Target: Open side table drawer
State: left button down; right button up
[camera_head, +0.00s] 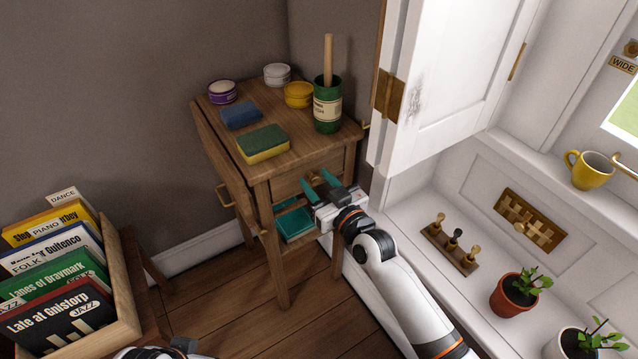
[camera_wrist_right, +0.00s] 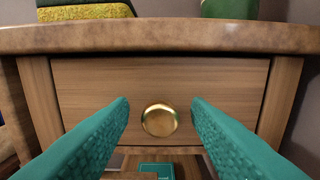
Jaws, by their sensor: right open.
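The wooden side table (camera_head: 200,118) stands in the corner. Its drawer front (camera_wrist_right: 85,85) is shut, flush under the table top. A round brass knob (camera_wrist_right: 159,120) sits at the lower middle of the drawer. My right gripper (camera_head: 316,179) is open in front of the drawer, its teal fingers pointing at it. In the right wrist view, the fingers stand left and right of the knob, with a gap on each side. In the head view the gripper hides the knob. A part of my left arm's end (camera_head: 165,351) shows at the bottom edge; its fingers are out of sight.
A sponge (camera_head: 263,143), a blue cloth (camera_head: 241,115), several small jars and a green pot (camera_head: 327,105) stand on the table top. An open white cabinet door (camera_head: 450,80) is close on the right. A record crate (camera_head: 125,290) stands at left.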

grip_shut()
pick_arm(q)
jog(key=shift+r, duration=0.1)
pick_arm(e)
jog(key=shift+s+d, duration=0.1)
jog(key=shift+s, duration=0.05)
